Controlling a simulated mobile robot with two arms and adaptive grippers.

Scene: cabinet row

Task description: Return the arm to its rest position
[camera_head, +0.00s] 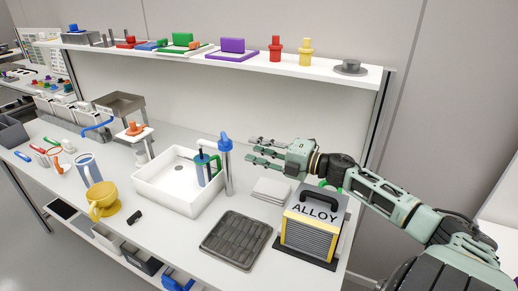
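My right arm (372,185) comes in from the lower right and reaches left over the counter. My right gripper (253,151) is held above the counter's back part, to the right of the sink faucet (226,160). Its fingers point left and stand apart, with nothing between them. It is above and behind a stack of white sheets or plates (271,190). My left gripper is not in view.
A box marked ALLOY (314,212) stands under my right forearm. A dark ribbed tray (236,240), white sink (180,180) and yellow cup (103,199) are on the counter. A shelf (300,66) with coloured blocks runs above the counter.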

